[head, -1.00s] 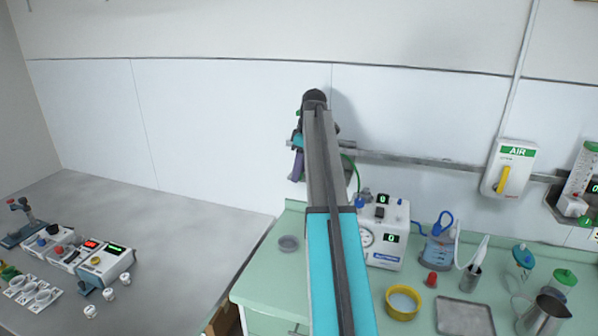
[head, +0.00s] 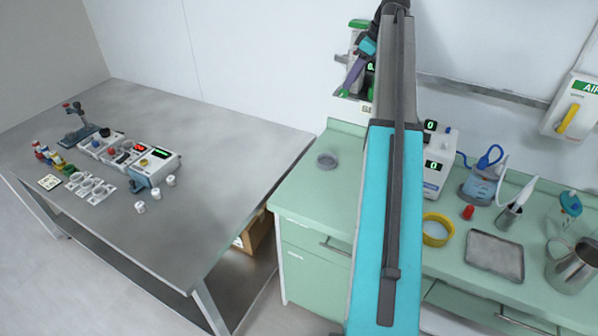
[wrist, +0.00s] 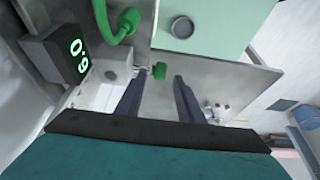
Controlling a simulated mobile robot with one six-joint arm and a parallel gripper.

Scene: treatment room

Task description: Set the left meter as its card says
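The left meter (head: 356,40) hangs on the wall at the top, with a green top and a lit green display partly hidden by my arm. In the wrist view its black display box (wrist: 68,54) shows green digits, a 0 and a 6 or 9, turned sideways. A green knob (wrist: 159,70) shows just beyond and between my fingertips; I cannot tell whether they touch it. My gripper (head: 347,88) has purple fingers at the meter; in the wrist view (wrist: 159,80) they are apart with nothing held between them. I cannot make out a readable card.
A green counter (head: 310,190) below holds a grey dish (head: 326,161), a yellow-rimmed bowl (head: 437,229) and a metal tray (head: 494,254). A grey table (head: 215,150) with devices stands left. A green hose (wrist: 113,32) curves near the display. An air valve box (head: 575,105) is right.

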